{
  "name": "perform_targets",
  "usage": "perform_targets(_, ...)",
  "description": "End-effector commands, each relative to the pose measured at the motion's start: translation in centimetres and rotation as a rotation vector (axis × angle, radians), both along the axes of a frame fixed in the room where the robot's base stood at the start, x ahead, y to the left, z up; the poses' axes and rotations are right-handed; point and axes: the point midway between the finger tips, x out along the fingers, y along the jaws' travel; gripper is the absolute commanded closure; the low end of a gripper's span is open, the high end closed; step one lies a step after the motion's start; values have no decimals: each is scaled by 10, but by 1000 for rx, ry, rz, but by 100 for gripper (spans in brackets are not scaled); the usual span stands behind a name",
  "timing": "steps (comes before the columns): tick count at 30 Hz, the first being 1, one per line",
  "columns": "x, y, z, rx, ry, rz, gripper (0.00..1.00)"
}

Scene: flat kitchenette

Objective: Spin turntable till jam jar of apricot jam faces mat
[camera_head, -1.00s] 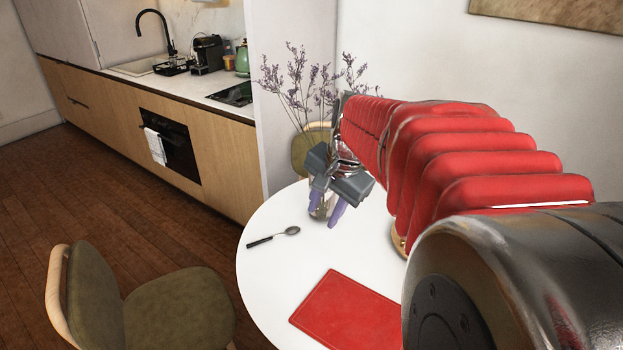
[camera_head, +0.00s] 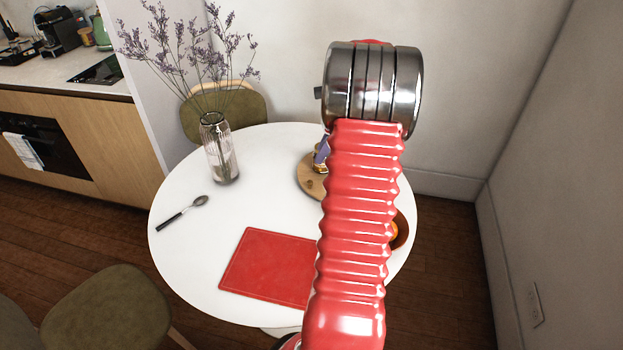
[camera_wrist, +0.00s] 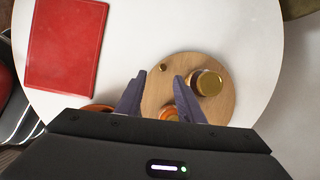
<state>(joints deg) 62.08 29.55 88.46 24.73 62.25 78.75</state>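The round wooden turntable (camera_head: 307,188) lies on the white table, half hidden behind my arm; the wrist view shows more of it (camera_wrist: 222,108). A gold-lidded jar (camera_wrist: 207,82) stands on its right part. A small brown peg (camera_wrist: 163,67) stands near its rim. An orange-topped round thing (camera_wrist: 169,112) is partly hidden behind the fingers. I cannot read any label or tell which is apricot jam. The red mat (camera_head: 268,265) lies nearer, also in the wrist view (camera_wrist: 65,45). My gripper (camera_wrist: 160,75) is open over the turntable, its fingers either side of the peg in the picture.
A glass vase with dried lavender (camera_head: 222,155) and a spoon (camera_head: 183,212) are on the table's left. A brown bowl with something orange (camera_head: 400,231) is at the right, partly behind my arm. Chairs (camera_head: 105,310) stand around. White tabletop between mat and vase is clear.

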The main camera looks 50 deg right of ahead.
Motion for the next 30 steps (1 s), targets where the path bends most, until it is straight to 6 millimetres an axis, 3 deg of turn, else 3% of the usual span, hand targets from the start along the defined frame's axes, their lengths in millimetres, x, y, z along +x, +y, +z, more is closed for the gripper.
perform_targets(5, -11, -18, -11, 33, 1, -77, 65)
perform_targets(20, -8, -17, -19, 36, 2, -77, 65)
perform_targets(30, 8, -9, -60, 35, 3, -75, 65)
